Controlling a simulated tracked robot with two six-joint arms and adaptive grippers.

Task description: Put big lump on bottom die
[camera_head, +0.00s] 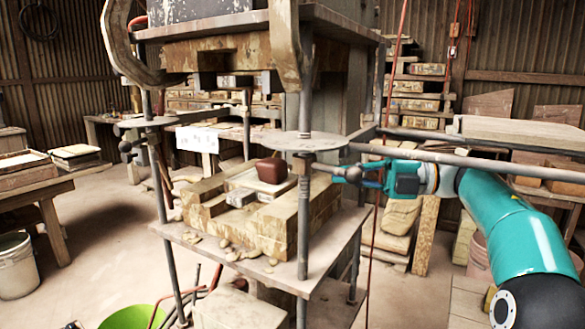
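A dark reddish-brown lump (272,170) sits on the pale bottom die (243,181) in the middle of the press. It rests toward the die's back right part. My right gripper (345,174) comes in from the right on a teal arm and points left, just right of the press's front right rod. A dark round knob (353,174) shows at its fingers. It is too small to tell whether they are open or shut around the knob. It is apart from the lump. My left gripper is out of view.
Wooden blocks (262,225) support the die, with loose clay bits (232,252) along their front edge. A small grey block (240,197) lies in front of the lump. Vertical rods (305,215) and a round plate (303,141) stand close to the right gripper.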

